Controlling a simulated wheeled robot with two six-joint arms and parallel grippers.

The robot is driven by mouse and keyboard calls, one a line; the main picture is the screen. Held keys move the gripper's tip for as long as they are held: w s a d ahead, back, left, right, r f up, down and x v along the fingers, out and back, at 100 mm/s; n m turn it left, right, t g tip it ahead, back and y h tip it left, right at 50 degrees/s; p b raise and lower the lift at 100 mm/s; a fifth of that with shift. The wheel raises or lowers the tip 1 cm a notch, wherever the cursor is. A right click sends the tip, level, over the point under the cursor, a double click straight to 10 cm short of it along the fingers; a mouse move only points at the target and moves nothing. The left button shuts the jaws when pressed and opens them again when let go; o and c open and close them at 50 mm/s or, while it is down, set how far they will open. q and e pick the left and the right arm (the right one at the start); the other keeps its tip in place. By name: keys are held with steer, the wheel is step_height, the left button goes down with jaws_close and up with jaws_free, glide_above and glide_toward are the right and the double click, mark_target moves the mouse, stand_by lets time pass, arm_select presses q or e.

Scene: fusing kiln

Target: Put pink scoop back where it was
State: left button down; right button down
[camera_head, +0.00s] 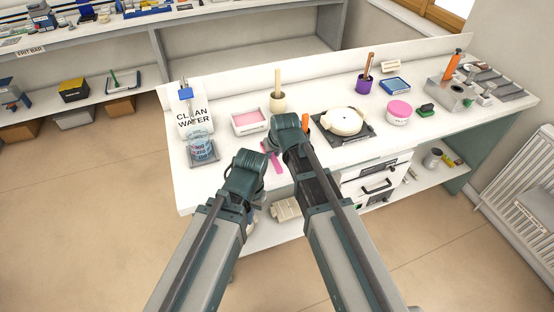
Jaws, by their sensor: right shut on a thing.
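The pink scoop (273,160) shows as a slim pink piece at the front of the white worktop, between my two grippers. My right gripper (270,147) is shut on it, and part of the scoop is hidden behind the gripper. My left gripper (259,160) is lower and to the left, close beside the scoop; its fingers are hidden, so I cannot tell whether it is open. A white tray (235,130) with pink powder (249,120) lies just behind the grippers.
A round white piece (342,121) sits on a dark plate (364,136) to the right. A pink-lidded tub (399,112) stands farther right.

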mark_target(274, 159)
step_height(274, 159, down, 3)
steer(key=shift+f+b, duration=0.2)
steer(key=shift+b, duration=1)
steer(key=shift+s+a+f, duration=0.1)
steer(key=shift+f, duration=0.05)
steer(key=shift+f+b, duration=0.15)
steer(key=shift+b, duration=0.2)
steer(key=c, duration=0.7)
jaws_free()
